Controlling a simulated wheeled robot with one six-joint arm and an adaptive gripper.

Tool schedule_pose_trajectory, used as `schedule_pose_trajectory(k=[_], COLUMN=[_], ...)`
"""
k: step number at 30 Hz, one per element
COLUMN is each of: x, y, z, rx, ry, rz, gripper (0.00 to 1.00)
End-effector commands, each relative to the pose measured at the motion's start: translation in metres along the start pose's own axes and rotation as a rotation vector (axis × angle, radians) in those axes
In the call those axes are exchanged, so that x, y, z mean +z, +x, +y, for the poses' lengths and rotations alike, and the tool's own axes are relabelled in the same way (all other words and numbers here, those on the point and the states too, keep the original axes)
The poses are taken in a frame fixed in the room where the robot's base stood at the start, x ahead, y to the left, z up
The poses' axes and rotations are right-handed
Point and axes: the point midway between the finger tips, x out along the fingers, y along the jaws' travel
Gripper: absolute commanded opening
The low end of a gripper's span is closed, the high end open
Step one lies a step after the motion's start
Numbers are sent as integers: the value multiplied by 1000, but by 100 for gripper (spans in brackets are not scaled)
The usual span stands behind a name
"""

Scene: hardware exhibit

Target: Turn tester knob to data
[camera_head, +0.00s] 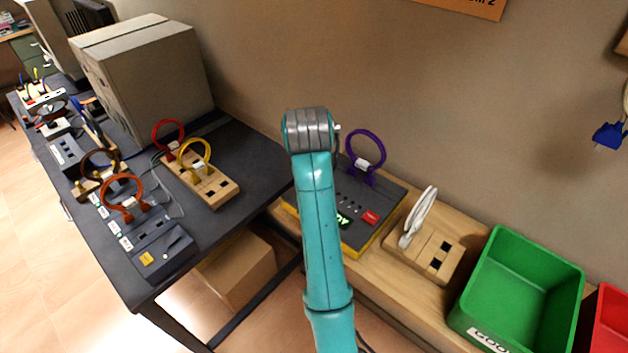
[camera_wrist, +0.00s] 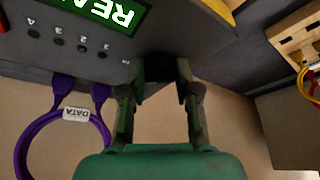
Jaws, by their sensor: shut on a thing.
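The tester is a dark grey box with yellow edges; its face (camera_head: 390,203) shows in the head view, partly behind my arm. Its green display (camera_wrist: 108,8) has white letters, partly cut off in the wrist view. A purple cable (camera_wrist: 35,130) with a white "DATA" tag is plugged into the tester; it also shows as an upright loop in the head view (camera_head: 381,147). My gripper (camera_wrist: 160,84) is shut on the dark tester knob (camera_wrist: 160,60), with one finger on each side. The knob's pointer and its setting are hidden. My arm hides the knob in the head view.
A wooden block with a white cable (camera_head: 421,262) and a green bin (camera_head: 520,290) stand right of the tester. The dark table (camera_head: 255,150) at left holds a cardboard box (camera_head: 150,75) and several wooden blocks with coloured cables. A wall stands close behind.

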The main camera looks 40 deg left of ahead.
Motion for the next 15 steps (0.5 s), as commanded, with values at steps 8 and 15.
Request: schedule_pose_trajectory(k=[8, 15], x=[1, 1], y=[1, 1], z=[0, 0], rx=[6, 6], ry=[14, 13], rz=[-4, -4], gripper=[0, 39])
